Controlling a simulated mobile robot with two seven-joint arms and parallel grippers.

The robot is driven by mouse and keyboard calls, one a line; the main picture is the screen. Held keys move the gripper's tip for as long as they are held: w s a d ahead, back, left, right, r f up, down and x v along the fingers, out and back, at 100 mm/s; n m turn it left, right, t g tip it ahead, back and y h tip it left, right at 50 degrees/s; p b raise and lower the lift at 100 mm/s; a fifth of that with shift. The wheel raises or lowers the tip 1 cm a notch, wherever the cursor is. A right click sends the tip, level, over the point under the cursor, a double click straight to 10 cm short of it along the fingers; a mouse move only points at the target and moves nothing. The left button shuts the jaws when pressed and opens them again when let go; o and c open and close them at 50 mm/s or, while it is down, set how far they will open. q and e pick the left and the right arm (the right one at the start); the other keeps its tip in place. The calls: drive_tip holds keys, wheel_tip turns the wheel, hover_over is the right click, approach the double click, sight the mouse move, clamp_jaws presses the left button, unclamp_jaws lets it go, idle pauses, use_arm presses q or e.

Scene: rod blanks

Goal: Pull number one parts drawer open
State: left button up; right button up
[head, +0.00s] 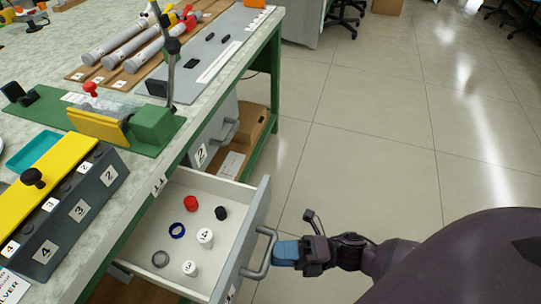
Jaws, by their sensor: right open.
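A light grey parts drawer (178,205) is pulled well out from under the bench in the head view. Its front carries a grey bar handle (268,250) and a partly visible label too small to read. Inside lie red, black and white caps and dark blue and grey rings. My right gripper (284,252) has blue fingers and is at the handle's outer side. It is open; whether the fingers touch the bar or surround it cannot be told. A closed drawer marked 2 (218,135) is farther back. My left gripper is not in view.
The bench (150,160) holds a yellow-topped block with numbered faces (75,205), a green fixture (150,125) and several grey rods on a wooden rack (105,52). Cardboard boxes (255,130) sit under the bench.

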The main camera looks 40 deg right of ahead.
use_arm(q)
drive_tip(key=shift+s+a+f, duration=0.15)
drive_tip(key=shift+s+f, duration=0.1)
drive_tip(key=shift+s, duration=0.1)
use_arm(e)
drive_tip(key=v, duration=0.8)
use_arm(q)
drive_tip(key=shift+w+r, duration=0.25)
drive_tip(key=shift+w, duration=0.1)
